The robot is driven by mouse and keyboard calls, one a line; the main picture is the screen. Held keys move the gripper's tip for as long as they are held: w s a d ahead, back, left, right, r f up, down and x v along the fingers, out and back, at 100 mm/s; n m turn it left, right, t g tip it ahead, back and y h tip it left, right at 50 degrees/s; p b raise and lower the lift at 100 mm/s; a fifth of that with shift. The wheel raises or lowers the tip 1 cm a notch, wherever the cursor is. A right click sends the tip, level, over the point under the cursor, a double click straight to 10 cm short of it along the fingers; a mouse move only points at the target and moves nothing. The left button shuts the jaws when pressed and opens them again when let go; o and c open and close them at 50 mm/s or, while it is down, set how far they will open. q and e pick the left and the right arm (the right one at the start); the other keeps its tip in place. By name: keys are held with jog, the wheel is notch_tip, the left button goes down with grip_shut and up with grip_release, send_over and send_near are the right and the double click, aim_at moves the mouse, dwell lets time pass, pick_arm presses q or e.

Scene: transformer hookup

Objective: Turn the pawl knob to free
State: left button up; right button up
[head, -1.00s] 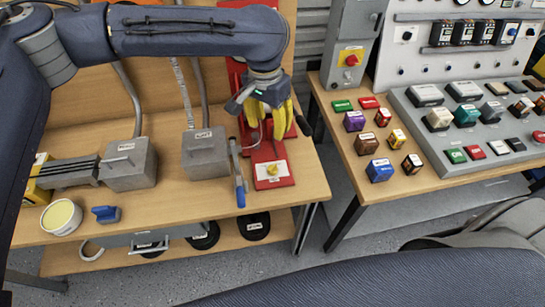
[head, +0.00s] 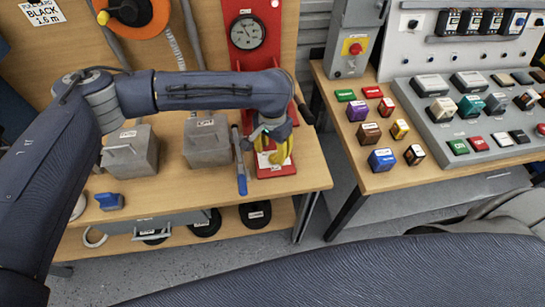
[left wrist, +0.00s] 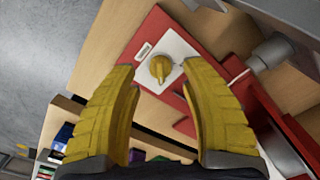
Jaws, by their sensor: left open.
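The yellow pawl knob (left wrist: 160,68) sits on a white plate (left wrist: 172,48) with small labels, on the red base of the press-like device (left wrist: 146,26). In the left wrist view it lies beyond and between the two yellow fingers of my left gripper (left wrist: 163,95). The fingers are apart and do not touch the knob. In the head view my left gripper (head: 277,156) is over the red base (head: 272,172) and hides the knob. My right gripper does not show.
A blue-handled tool (head: 241,180) lies just left of the red base. A red pressure gauge panel (head: 248,32) rises behind. A second table (head: 400,178) at right holds several coloured blocks.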

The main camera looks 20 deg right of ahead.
aim_at(272, 157)
pick_arm(q)
jog(key=shift+f, duration=2)
jog(key=shift+c, duration=0.4)
grip_shut()
